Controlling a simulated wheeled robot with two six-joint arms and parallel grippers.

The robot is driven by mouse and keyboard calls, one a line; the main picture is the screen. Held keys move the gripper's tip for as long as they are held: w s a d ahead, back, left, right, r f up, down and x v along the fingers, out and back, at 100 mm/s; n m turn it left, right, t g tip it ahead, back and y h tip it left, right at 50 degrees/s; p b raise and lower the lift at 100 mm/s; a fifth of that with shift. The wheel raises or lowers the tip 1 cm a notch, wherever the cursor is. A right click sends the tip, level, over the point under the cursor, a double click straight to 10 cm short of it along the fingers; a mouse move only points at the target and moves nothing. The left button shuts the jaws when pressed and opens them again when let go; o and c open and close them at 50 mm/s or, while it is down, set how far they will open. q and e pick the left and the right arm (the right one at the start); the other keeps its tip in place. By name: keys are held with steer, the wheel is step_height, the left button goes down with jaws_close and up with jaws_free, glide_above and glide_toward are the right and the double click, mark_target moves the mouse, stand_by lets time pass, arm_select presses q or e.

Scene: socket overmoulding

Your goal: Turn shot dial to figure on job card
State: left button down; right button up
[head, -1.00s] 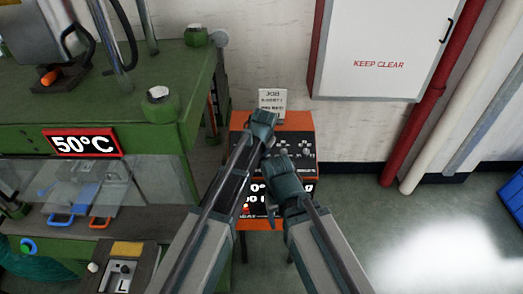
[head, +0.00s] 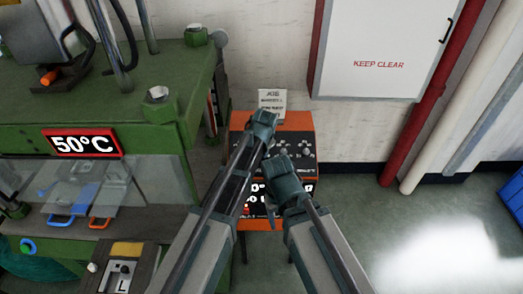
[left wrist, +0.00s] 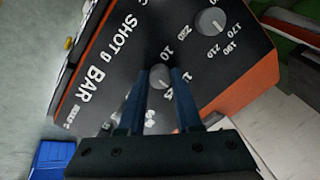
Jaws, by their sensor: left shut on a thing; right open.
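The black-faced, orange-sided control box (head: 304,125) stands against the wall in the head view. In the left wrist view, the grey shot dial (left wrist: 159,75) sits between the two fingers of my left gripper (left wrist: 160,88), which is shut on it. Its numbers are partly hidden by the fingers, so I cannot read its setting. In the head view my left gripper (head: 264,120) is at the box and hides the dial. My right gripper (head: 283,165) is open over the front of the box, partly covering the display. The white job card (head: 272,102) stands behind the box; its figures are too small to read.
Another dial (left wrist: 209,21), with figures around 170 to 230, is on the same panel. The green press (head: 190,130), with a 50°C display (head: 82,143), stands to the left. A white KEEP CLEAR cabinet (head: 375,50) hangs on the wall.

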arm_select(q)
steer(key=c, duration=0.6)
jaws_free()
steer(key=shift+r, duration=0.1)
steer(key=p+v, duration=1.2)
steer(key=v, duration=0.1)
steer(key=shift+s+r+p, duration=0.2)
steer(key=shift+r+p, duration=0.05)
steer(key=shift+p, duration=0.15)
steer(key=shift+d, duration=0.1)
